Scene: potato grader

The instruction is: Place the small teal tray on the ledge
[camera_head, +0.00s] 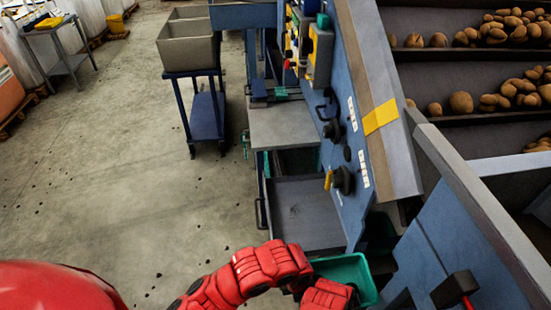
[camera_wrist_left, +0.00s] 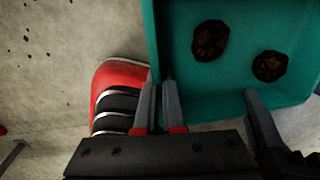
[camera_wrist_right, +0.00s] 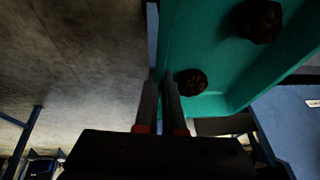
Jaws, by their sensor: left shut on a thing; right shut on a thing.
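The small teal tray (camera_head: 345,272) is held low in front of me in the head view, partly hidden by my red arms. It holds two dark brown, shrivelled lumps (camera_wrist_left: 210,40), which also show in the right wrist view (camera_wrist_right: 258,20). My left gripper (camera_wrist_left: 163,90) is shut on the tray's rim. My right gripper (camera_wrist_right: 160,90) is shut on another part of the rim. In the head view both fingertips are mostly hidden. A flat grey ledge (camera_head: 285,125) juts from the blue machine, farther ahead than the tray.
A grey open drawer-like bin (camera_head: 305,212) lies between the tray and the ledge. The blue machine panel (camera_head: 352,150) with knobs rises on the right. A blue cart (camera_head: 205,115) carrying grey bins (camera_head: 187,50) stands left. Concrete floor (camera_head: 110,170) is open at left.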

